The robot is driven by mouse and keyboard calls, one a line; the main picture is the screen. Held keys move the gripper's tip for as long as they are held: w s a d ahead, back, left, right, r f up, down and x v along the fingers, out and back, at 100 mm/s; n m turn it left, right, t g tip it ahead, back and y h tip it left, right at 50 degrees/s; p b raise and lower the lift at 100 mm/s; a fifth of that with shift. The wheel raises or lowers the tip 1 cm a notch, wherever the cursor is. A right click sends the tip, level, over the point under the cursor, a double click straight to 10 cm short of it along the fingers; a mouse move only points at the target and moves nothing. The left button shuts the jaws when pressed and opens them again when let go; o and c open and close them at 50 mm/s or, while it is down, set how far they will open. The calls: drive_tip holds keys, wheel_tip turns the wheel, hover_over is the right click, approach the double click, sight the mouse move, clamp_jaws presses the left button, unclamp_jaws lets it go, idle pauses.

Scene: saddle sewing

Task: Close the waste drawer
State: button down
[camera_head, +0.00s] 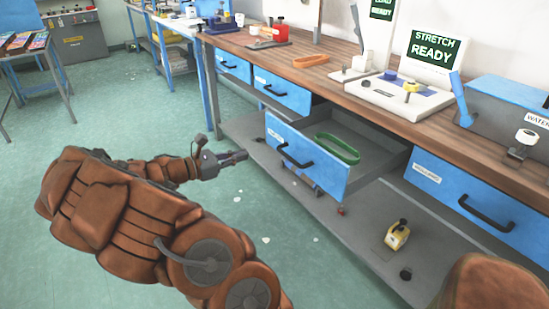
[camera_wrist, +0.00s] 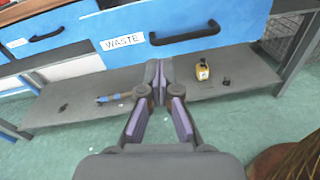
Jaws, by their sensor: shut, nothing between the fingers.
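The waste drawer (camera_head: 325,178) is pulled open from the bench, with a blue front and a black handle (camera_head: 294,156). A green oval band (camera_head: 337,149) lies inside it. In the wrist view the drawer front (camera_wrist: 236,24) carries the word WASTE, left of its black handle (camera_wrist: 185,36). My gripper (camera_head: 240,156) is shut and empty. It is in front of the drawer, to the left of its front, apart from the handle in the head view. In the wrist view its fingertips (camera_wrist: 158,75) appear just below the drawer front.
Closed blue drawers flank it, one on the right (camera_head: 453,188) and two on the left (camera_head: 282,91). The lower shelf (camera_head: 345,225) holds a yellow bottle (camera_head: 397,235) and small items. The wooden benchtop (camera_head: 330,76) carries tools and a screen. Green floor is open at left.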

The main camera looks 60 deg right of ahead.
wheel_tip(320, 180, down, 4)
drive_tip(key=w+d+n+h+b, duration=0.1)
drive_tip(key=w+d+n, duration=0.2)
drive_tip(key=b+x, duration=0.2)
drive_tip(key=x, duration=1.1)
drive_tip(key=shift+s+d+t, duration=0.2)
drive_tip(key=shift+d+t, duration=0.05)
drive_tip(key=shift+t, duration=0.05)
drive_tip(key=shift+f, duration=0.15)
